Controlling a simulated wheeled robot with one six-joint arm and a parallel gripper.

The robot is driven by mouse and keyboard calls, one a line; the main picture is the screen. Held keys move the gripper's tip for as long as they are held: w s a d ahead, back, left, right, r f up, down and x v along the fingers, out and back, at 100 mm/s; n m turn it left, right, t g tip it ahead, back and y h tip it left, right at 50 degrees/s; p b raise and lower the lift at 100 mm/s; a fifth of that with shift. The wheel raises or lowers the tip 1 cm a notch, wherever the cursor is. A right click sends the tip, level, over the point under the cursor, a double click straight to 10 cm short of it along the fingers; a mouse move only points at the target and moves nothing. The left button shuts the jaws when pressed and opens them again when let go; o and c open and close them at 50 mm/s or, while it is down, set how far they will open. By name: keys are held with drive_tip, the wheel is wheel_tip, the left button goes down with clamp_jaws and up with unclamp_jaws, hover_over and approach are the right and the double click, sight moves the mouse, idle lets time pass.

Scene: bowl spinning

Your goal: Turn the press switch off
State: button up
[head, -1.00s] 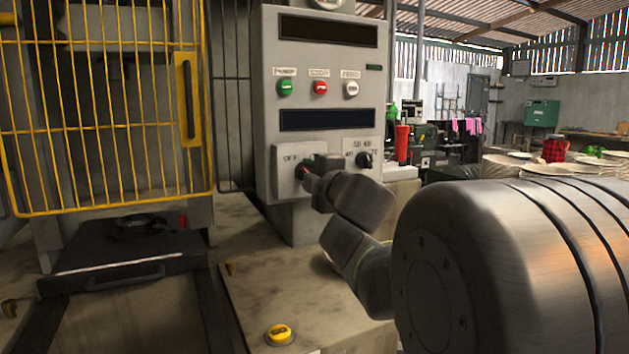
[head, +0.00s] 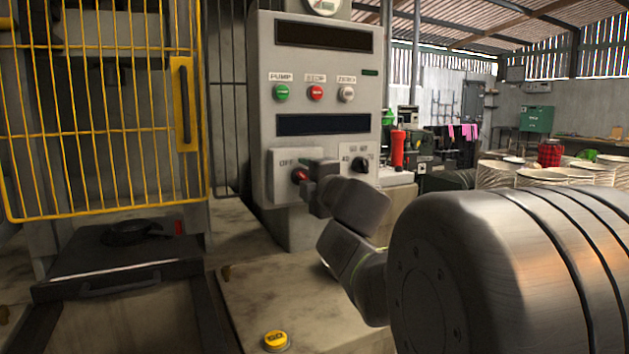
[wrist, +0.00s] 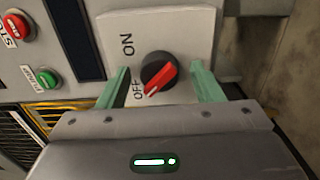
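The press switch (wrist: 158,73) is a round black knob with a red grip bar on a pale plate marked ON and OFF. In the wrist view, the lower end of its red bar points toward the OFF mark. In the head view, the red switch (head: 300,175) is on the lower left of the grey control panel, partly hidden by my gripper. My gripper (wrist: 160,80) is open, its two green fingers apart on either side of the knob with gaps. It also shows in the head view (head: 312,184), just right of the switch.
The control panel (head: 390,40) carries green, red and white buttons and a second black knob (head: 359,166) to the right. A yellow cage gate (head: 185,105) stands at left. A yellow button (head: 276,341) sits on the bench below.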

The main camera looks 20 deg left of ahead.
drive_tip(key=p+v, duration=0.3)
drive_tip(key=v, duration=1)
drive_tip(key=shift+s+d, duration=0.25)
drive_tip(key=shift+s, duration=0.05)
drive_tip(key=shift+a, duration=0.1)
drive_tip(key=b+x, duration=0.3)
drive_tip(key=x, duration=1)
drive_tip(key=shift+w+a, duration=0.2)
drive_tip(key=shift+w, duration=0.1)
